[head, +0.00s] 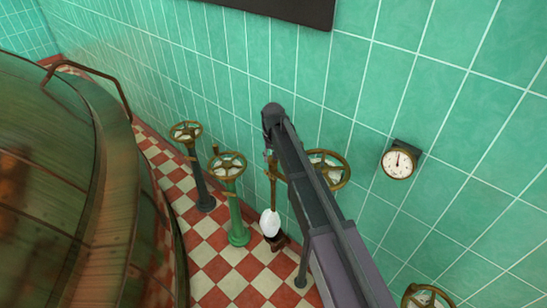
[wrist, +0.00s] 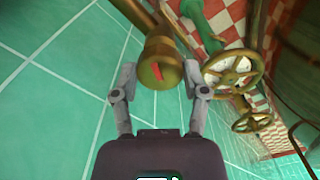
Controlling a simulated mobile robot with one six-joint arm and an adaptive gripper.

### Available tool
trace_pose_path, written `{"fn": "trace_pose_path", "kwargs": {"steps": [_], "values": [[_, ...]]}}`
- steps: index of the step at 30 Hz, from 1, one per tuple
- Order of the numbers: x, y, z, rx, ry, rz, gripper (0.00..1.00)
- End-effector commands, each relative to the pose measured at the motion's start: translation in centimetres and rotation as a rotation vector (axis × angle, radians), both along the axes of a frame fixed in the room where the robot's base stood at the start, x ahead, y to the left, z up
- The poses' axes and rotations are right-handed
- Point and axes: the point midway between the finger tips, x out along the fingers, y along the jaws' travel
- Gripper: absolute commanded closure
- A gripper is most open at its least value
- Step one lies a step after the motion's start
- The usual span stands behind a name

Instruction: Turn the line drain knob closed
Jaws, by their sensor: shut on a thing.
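A round brass knob (wrist: 164,62) with a short red mark on its end face shows in the wrist view; I take it to be the line drain knob. The red mark is slightly tilted. My gripper (wrist: 161,76) has one finger on each side of the knob and is shut on it. In the head view my arm reaches from the lower right toward the tiled wall. The knob and my fingers cannot be clearly made out there, near a thin upright brass pipe (head: 273,185).
Brass handwheels stand on a dark post (head: 203,190) and a green post (head: 236,220). Another handwheel (head: 338,168) is right of my arm, one (head: 427,296) lower right. A gauge (head: 398,163) hangs on the wall. A large copper kettle (head: 60,190) fills the left.

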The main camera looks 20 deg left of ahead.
Motion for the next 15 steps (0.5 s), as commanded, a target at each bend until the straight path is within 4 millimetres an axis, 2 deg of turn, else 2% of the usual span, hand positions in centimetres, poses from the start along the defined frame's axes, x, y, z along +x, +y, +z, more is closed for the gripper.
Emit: {"fn": "trace_pose_path", "kwargs": {"steps": [15], "values": [[-0.12, -0.01, -0.03, 0.0, 0.003, -0.489, 0.9]]}}
